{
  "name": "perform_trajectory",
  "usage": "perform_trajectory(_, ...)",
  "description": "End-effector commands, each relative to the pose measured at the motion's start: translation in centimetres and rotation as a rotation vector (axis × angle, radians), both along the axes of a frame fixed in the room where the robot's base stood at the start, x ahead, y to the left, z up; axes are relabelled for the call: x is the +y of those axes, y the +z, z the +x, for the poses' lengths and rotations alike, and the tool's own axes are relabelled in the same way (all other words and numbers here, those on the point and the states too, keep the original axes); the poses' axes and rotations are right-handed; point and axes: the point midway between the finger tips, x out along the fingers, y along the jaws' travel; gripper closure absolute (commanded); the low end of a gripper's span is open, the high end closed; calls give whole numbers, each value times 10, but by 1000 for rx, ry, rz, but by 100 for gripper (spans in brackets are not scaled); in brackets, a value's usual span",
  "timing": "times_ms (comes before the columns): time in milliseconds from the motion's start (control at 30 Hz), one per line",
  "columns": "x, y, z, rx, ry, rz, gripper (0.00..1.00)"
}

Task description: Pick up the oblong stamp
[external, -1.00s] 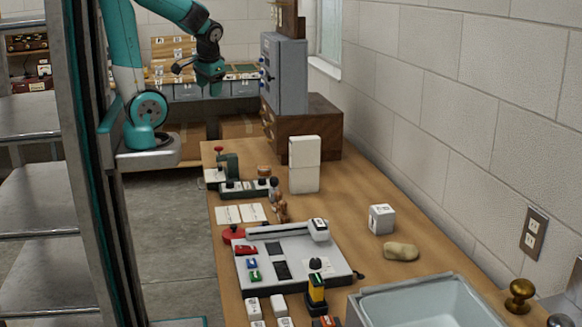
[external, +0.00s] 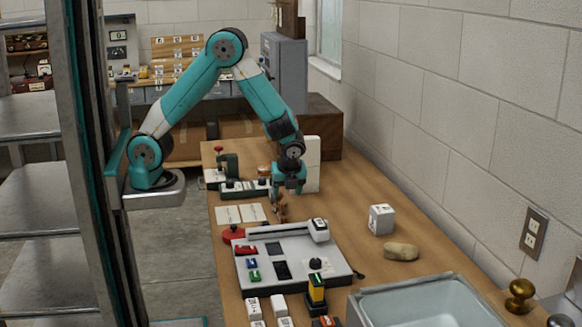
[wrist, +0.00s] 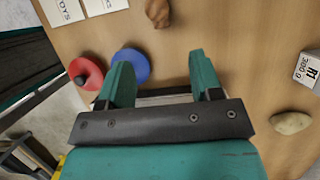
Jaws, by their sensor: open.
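My gripper (external: 287,190) hangs over the bench, fingers down, and hides part of what is behind it. In the wrist view my gripper (wrist: 160,76) is open, with nothing held between the fingers. A small brown wooden piece (external: 281,209), possibly the oblong stamp, stands just below the gripper in the external view.
White cards (external: 240,213), a grey device (external: 300,277), a white cube (external: 381,219) and a tan stone (external: 401,251) are on the bench (external: 345,215).

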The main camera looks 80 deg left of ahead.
Motion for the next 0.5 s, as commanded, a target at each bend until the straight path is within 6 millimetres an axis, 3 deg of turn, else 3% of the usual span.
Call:
perform_trajectory(200,19,-44,-1,5,4,1,41)
perform_trajectory(500,30,-68,0,-1,4,0,41)
